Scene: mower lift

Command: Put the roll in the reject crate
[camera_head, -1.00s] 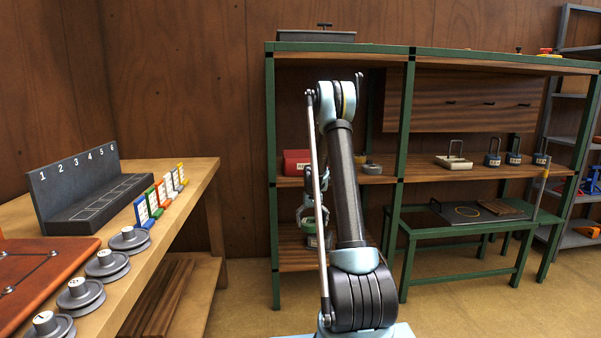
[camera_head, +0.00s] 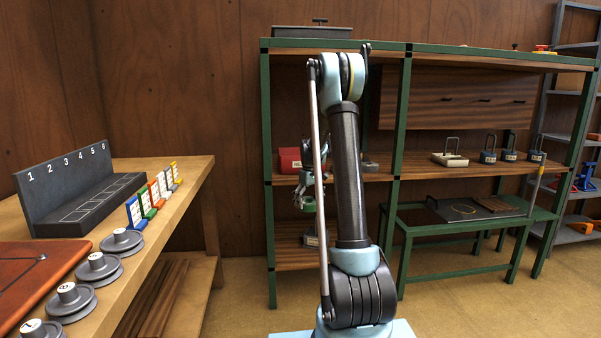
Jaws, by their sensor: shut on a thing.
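My gripper (camera_head: 306,190) is in front of the left bay of the green shelf unit, partly hidden behind my own arm. It points down and is shut on a small greenish ring-shaped thing (camera_head: 301,202), which looks like the roll, though it is small and partly covered. A red box (camera_head: 288,160) with a white label, partly hidden by my arm, stands on the middle shelf, above and left of the gripper. It looks like the reject crate, but its label cannot be read in full.
A labelled weight (camera_head: 311,239) sits on the lower shelf below the gripper. A grey round thing (camera_head: 370,167) and several padlock-like weights stand on the middle shelf. Green uprights (camera_head: 268,200) frame the bay. A wooden bench (camera_head: 190,190) with grey pulleys is at left.

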